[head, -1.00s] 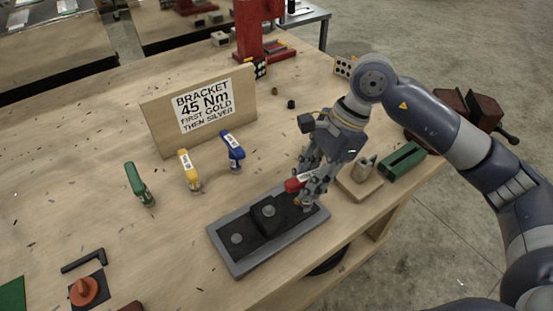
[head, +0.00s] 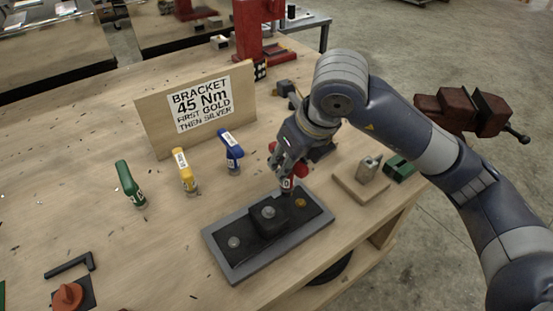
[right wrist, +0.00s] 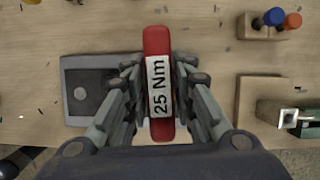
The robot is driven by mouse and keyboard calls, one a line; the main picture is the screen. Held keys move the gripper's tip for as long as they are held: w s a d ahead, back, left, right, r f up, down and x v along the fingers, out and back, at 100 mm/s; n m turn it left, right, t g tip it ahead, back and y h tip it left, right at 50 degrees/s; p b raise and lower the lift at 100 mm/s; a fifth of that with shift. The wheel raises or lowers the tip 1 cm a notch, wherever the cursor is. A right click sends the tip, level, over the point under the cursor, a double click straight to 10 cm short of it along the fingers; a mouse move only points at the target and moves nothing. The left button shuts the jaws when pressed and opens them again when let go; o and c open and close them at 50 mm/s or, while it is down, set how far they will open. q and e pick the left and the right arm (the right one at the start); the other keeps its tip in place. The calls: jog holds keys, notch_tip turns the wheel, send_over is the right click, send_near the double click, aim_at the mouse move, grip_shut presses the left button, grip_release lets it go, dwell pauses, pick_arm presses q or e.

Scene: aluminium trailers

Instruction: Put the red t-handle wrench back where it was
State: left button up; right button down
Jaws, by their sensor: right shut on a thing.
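The red t-handle wrench (right wrist: 156,60) is held in my right gripper (head: 288,168). Its label reads "25 Nm" in the right wrist view, and the fingers close on both sides of its handle. In the head view the wrench (head: 300,170) is partly hidden by the fingers, above the far right part of the grey tray. The tray (head: 235,272) holds a black block (head: 266,222) with a silver bolt head, another silver bolt to its left and a gold bolt (head: 300,203) to its right. My left gripper is not in view.
Green (head: 130,185), yellow (head: 185,172) and blue (head: 231,150) t-handle wrenches stand in a row left of my gripper. A wooden sign (head: 150,126) stands behind them. A wooden block with a metal part (head: 366,170) and a green piece (head: 399,168) lie right.

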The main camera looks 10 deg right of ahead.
jog(key=shift+w+r+m, duration=0.1)
jog(key=shift+w+m, duration=0.25)
jog(key=shift+m, duration=0.05)
jog(key=w+f+p, duration=0.1)
jog(key=w+p, duration=0.1)
jog(key=w, duration=0.3)
jog(key=w+d+f+p, duration=0.1)
jog(key=w+f, duration=0.1)
jog(key=w, duration=0.3)
jog(key=w+f+p, duration=0.2)
jog(key=w, duration=0.3)
jog(key=shift+w+d+p, duration=0.15)
jog(key=shift+w+p, duration=0.1)
jog(key=shift+p, duration=0.1)
jog(key=shift+f, duration=0.15)
jog(key=c, duration=1.3)
grip_release()
jog(key=shift+c, duration=0.2)
